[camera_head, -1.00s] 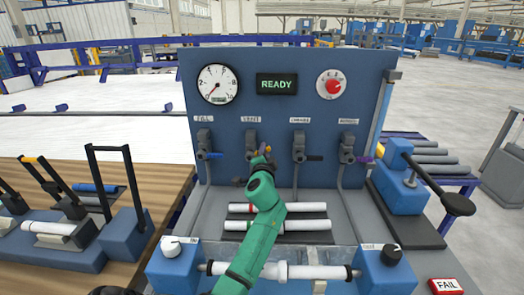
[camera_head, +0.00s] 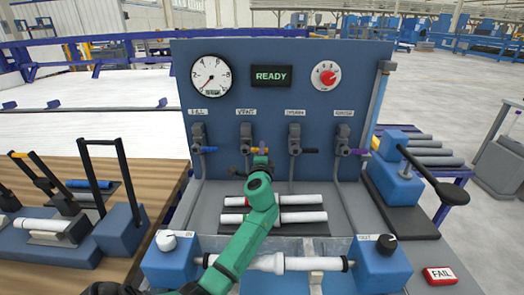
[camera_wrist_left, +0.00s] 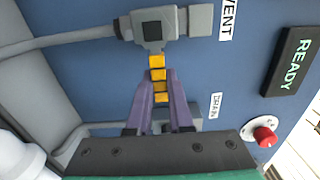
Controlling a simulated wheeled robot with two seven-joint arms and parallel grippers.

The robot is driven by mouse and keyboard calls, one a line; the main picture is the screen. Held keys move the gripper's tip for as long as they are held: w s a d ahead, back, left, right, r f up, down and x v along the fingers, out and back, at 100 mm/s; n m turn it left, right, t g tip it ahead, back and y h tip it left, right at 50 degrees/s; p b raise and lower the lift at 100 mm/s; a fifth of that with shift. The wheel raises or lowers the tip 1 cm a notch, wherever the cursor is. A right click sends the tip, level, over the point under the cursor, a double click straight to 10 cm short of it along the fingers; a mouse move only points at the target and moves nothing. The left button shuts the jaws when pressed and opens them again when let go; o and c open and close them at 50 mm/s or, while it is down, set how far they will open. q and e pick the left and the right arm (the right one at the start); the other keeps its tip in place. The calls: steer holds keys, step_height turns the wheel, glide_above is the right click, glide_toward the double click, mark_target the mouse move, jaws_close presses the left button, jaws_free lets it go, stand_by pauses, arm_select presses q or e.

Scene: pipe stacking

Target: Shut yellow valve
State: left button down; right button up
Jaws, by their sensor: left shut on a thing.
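The yellow valve handle (camera_head: 259,150) is on the second valve from the left on the blue panel, under the VENT label. It extends sideways to the right from its grey valve body (camera_head: 244,140). In the left wrist view the yellow handle (camera_wrist_left: 157,64) runs from the grey body (camera_wrist_left: 153,30) in between two purple fingers. My left gripper (camera_head: 260,160) is shut on this handle, its fingers along both sides. The green wrist and forearm hide part of the bench below the valve. My right gripper is not in view.
The gauge (camera_head: 211,78), READY display (camera_head: 271,76) and red knob (camera_head: 325,75) are above. White pipes (camera_head: 303,217) lie on the bench below.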

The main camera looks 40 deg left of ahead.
arm_select(q)
steer(key=shift+a+r, duration=0.15)
steer(key=c, duration=0.8)
jaws_free()
steer(key=shift+a+f, duration=0.1)
steer(key=shift+f, duration=0.1)
steer(key=b+v, duration=0.1)
steer(key=v, duration=1.3)
steer(key=shift+s+d, duration=0.2)
